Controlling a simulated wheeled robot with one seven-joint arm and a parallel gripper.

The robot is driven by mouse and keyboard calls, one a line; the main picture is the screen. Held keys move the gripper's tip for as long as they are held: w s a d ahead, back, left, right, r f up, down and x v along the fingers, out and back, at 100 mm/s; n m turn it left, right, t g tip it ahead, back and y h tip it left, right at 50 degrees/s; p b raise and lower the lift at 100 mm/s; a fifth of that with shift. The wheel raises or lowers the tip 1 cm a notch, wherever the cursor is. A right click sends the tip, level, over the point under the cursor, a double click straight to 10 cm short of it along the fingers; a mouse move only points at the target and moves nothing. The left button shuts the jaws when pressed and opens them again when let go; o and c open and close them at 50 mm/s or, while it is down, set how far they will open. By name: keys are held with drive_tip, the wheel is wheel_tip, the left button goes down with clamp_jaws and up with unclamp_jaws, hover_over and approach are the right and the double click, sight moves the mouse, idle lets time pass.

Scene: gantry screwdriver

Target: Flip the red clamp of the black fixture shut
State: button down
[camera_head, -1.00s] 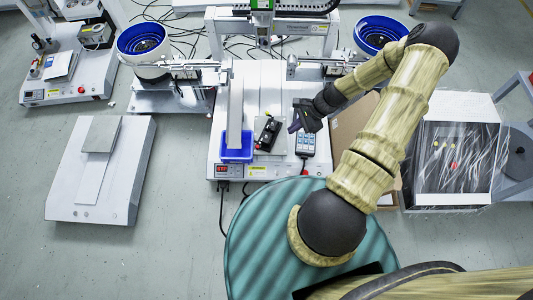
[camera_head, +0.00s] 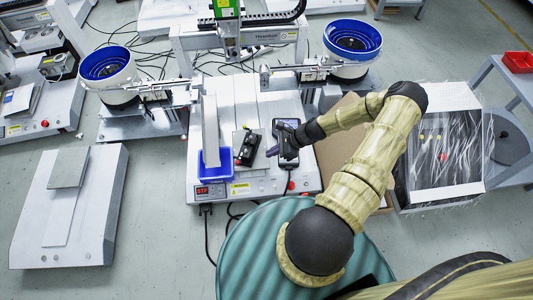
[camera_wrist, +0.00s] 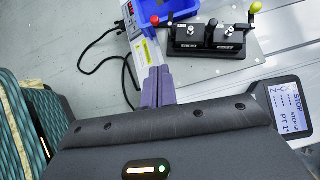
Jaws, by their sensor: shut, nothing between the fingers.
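The black fixture (camera_head: 248,148) lies on a grey plate on the white machine's bed. In the wrist view the black fixture (camera_wrist: 212,40) is at the top right, with two levers upright or nearly so. The left one ends in a red knob (camera_wrist: 155,20), the right one in a yellow knob (camera_wrist: 256,8). My gripper (camera_head: 271,153) is to the right of the fixture in the head view, apart from it. In the wrist view the purple fingers of my gripper (camera_wrist: 158,72) are together and empty, below the red knob in the picture. Their height above the bed is unclear.
A blue bin (camera_head: 215,165) stands left of the fixture, beside a tall grey rail (camera_head: 211,125). A handheld controller with a screen (camera_wrist: 286,108) lies to the right. Two blue bowl feeders (camera_head: 106,68) (camera_head: 352,40) stand behind. A cardboard box (camera_head: 338,150) is right of the machine.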

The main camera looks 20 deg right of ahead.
drive_tip(key=w+a+f+b, duration=0.1)
drive_tip(key=a+f, duration=0.1)
drive_tip(key=a, duration=0.1)
drive_tip(key=w+a+f+b, duration=0.1)
drive_tip(key=a+f+b, duration=0.1)
drive_tip(key=a, duration=0.1)
drive_tip(key=w+a+f+b, duration=0.1)
drive_tip(key=a+f+b, duration=0.1)
drive_tip(key=a, duration=0.1)
drive_tip(key=shift+w, duration=0.4)
drive_tip(key=shift+r, duration=0.1)
drive_tip(key=shift+w+m, duration=0.2)
drive_tip(key=shift+m, duration=0.1)
